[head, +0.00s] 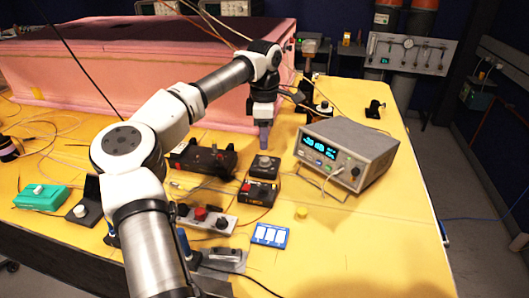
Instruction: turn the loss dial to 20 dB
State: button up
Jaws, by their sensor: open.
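My gripper (264,146) points straight down in the head view, at the end of my arm. Its fingers look purple-grey and hold nothing that I can see; the gap between them is too small to make out. Just below the fingertips is a small black box (259,172) with a round grey knob (265,161) on top. The tips look close above the knob; I cannot tell whether they touch it. No dB scale or loss label can be read, so I cannot confirm that this knob is the loss dial.
A grey instrument (350,141) with a blue display stands close on the right. Black boxes (203,158) (257,193), a grey switch box (208,220) and a green box (41,197) crowd the left and front. A pink foam enclosure (120,70) stands behind. Loose cables cross the yellow table (370,240).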

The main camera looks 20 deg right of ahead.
notch_tip(320, 180, up, 7)
jog(key=shift+b, duration=0.3)
dwell(0.4)
